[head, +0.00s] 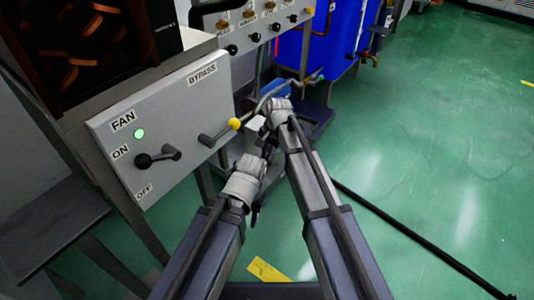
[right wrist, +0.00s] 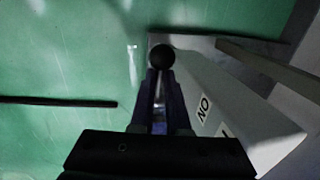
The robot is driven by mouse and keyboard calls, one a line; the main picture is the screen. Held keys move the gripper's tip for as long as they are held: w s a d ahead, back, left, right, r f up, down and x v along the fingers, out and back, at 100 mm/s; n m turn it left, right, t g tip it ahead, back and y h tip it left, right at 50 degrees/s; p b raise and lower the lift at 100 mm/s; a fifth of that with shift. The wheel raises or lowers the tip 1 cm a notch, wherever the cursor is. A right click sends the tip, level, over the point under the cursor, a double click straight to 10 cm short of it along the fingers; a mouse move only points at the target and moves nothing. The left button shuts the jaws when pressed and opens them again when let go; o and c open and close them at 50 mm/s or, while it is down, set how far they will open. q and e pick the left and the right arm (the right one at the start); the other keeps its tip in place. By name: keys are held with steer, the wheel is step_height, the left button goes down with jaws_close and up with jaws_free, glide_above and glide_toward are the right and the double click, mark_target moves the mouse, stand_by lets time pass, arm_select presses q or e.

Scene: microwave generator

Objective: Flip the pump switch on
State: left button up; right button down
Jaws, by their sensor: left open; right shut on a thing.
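In the right wrist view, a black ball knob (right wrist: 161,56) sits at the fingertips of my right gripper (right wrist: 160,82), which is shut on its lever. A pale panel (right wrist: 208,85) beside it carries the letters ON, seen upside down. No PUMP label is readable. In the head view my right gripper (head: 267,140) is beyond the left one, and the arms hide most of the switch there. My left gripper (head: 256,212) is open, lower and nearer, with no object seen between its fingers.
A grey panel (head: 190,140) at left carries a FAN lever with black knob (head: 143,161), a lit green lamp (head: 140,134) and a BYPASS lever with yellow knob (head: 234,124). A blue tank (head: 330,35) stands behind. A black hose (head: 410,232) crosses the open green floor.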

stand_by(0.8)
steer(key=shift+w+d+r+g+y+p, duration=0.25)
steer(key=shift+w+r+g+y+p, duration=0.1)
steer(key=shift+w+g+y, duration=0.3)
steer(key=shift+w+d+r+g+y+b, duration=0.1)
steer(key=shift+g+y+b, duration=0.15)
steer(key=shift+g, duration=0.2)
steer(key=shift+w+d+r+g+y+b, duration=0.1)
steer(key=shift+g+y, duration=0.1)
steer(key=shift+g, duration=0.2)
steer(key=shift+s+r+m+g+y, duration=0.15)
steer(key=shift+r+m+g+y, duration=0.2)
steer(key=shift+g, duration=0.25)
steer(key=shift+f, duration=0.1)
steer(key=c, duration=0.9)
jaws_free()
steer(key=shift+d, duration=0.1)
